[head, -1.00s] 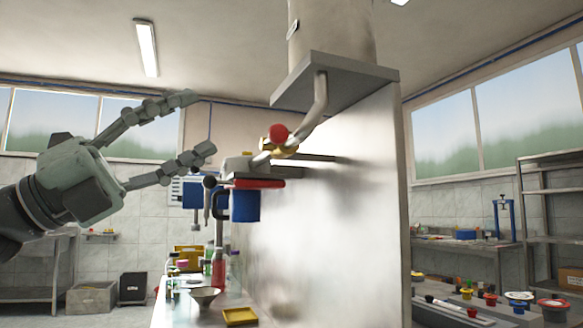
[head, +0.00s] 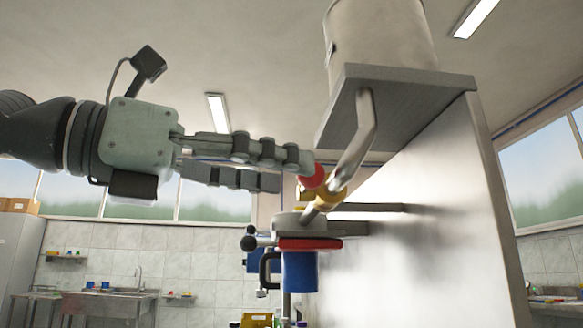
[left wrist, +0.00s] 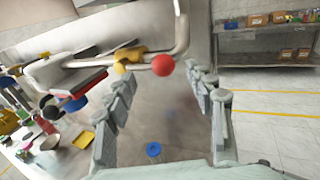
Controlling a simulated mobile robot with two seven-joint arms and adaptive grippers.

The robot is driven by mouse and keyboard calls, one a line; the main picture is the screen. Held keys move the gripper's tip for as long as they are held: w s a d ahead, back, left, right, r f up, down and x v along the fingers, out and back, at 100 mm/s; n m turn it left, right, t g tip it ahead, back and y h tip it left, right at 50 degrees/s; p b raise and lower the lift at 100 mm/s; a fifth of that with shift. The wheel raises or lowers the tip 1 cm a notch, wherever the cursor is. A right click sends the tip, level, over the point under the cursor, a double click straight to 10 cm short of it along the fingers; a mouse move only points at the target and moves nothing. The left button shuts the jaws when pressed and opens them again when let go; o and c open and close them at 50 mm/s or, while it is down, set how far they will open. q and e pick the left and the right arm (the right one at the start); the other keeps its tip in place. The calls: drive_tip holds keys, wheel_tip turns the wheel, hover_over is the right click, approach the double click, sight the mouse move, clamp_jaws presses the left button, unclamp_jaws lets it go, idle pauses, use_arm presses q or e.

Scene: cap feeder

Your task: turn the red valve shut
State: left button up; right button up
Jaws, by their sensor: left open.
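The red valve knob (head: 312,176) is a round ball beside a brass fitting (head: 331,198) on a bent steel pipe (head: 358,141) under the hopper shelf. My left gripper (head: 296,170) is open, its fingers pointing right, with the upper fingertip at or just in front of the knob in the head view. In the left wrist view the knob (left wrist: 163,65) lies ahead, between the spread fingers (left wrist: 185,80), nearer the tips. I cannot tell whether any finger touches it. My right gripper is not in view.
A steel hopper (head: 380,45) stands on a grey shelf (head: 395,105) above the valve, beside a tall metal panel (head: 420,240). Below the pipe is a feeder with a red bar (head: 309,244) and a blue cup (head: 300,272).

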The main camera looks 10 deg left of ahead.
use_arm(q)
drive_tip(key=shift+x, duration=1.1)
drive_tip(key=shift+c, duration=0.3)
clamp_jaws()
drive_tip(key=shift+a+r, duration=0.1)
